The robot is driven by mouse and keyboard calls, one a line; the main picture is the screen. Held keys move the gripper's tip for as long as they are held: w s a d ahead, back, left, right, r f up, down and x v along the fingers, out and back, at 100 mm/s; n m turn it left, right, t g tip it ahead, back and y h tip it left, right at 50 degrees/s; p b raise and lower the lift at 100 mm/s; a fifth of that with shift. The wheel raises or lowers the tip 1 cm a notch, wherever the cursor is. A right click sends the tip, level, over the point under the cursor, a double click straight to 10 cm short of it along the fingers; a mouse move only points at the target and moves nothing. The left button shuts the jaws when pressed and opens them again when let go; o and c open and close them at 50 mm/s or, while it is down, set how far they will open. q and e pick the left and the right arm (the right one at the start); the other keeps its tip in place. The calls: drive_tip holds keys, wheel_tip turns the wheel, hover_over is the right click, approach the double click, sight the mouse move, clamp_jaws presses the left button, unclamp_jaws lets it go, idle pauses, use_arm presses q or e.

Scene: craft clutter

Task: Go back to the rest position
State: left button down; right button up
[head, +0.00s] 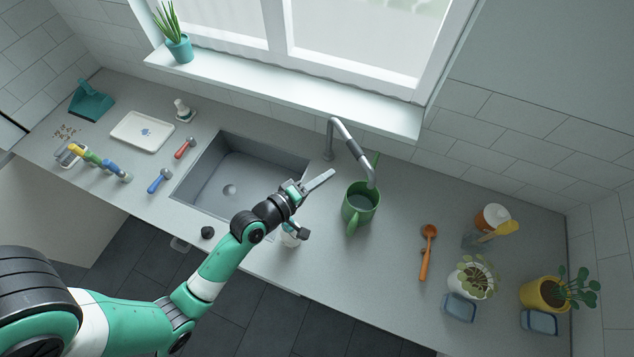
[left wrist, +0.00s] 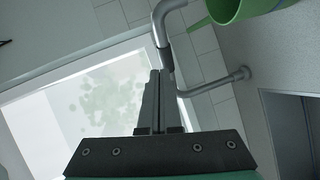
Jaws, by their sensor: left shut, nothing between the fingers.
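My left arm comes in from the lower left in the head view. Its gripper (head: 322,179) is above the counter, by the right edge of the sink, pointing toward the tap. In the left wrist view the two fingers of the left gripper (left wrist: 157,78) lie together, shut, with nothing between them. The green watering can (head: 361,203) stands just right of the gripper, under the tap, apart from the fingers. Part of the can (left wrist: 238,8) also shows at the top of the left wrist view. My right gripper is not in view.
The grey tap (head: 347,140) rises behind the sink (head: 215,165). A small pale item (head: 289,238) is partly hidden by my wrist. An orange spoon (head: 427,250), jars and potted plants (head: 545,292) stand right. A white tray (head: 142,132) and brushes lie left.

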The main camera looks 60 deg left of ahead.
use_arm(q)
drive_tip(key=s+d, duration=0.2)
drive_tip(key=s, duration=0.1)
drive_tip(key=shift+d+r, duration=0.2)
drive_tip(key=shift+r, duration=0.2)
